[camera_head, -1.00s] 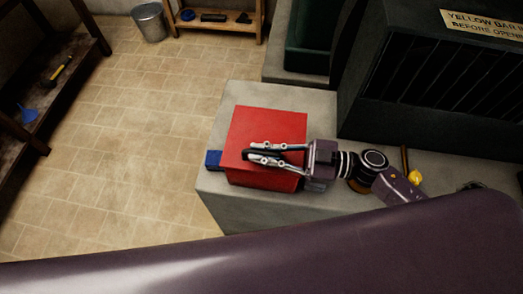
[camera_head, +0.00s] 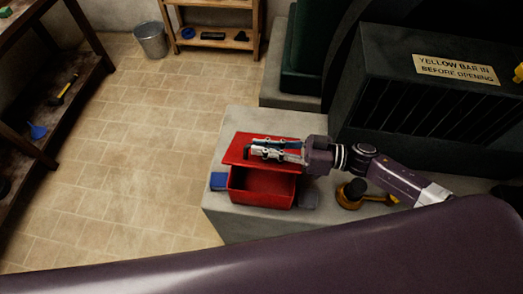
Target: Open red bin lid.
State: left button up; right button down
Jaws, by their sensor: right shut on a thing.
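The red bin (camera_head: 262,202) stands on a grey stone block near its front left corner. Its red lid (camera_head: 238,150) is raised and shifted toward the back, so the bin's front part shows open and its inside looks empty. My right gripper (camera_head: 254,147) comes in from the right over the lid. Its fingers are shut on the lid; the exact contact is hard to make out. My left gripper is not in view.
A blue block (camera_head: 218,181) sits left of the bin, a grey piece (camera_head: 308,200) right of it. A brass-coloured object with a dark knob (camera_head: 354,192) lies farther right. A dark slatted housing with a sign (camera_head: 456,70) stands behind.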

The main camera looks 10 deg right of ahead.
jog(key=shift+w+d+r, duration=0.15)
jog(key=shift+w+r, duration=0.25)
jog(key=shift+r, duration=0.1)
jog(key=c, duration=2)
grip_release()
jog(key=shift+f, duration=0.1)
jog(key=shift+d, duration=0.1)
jog(key=v, duration=1.2)
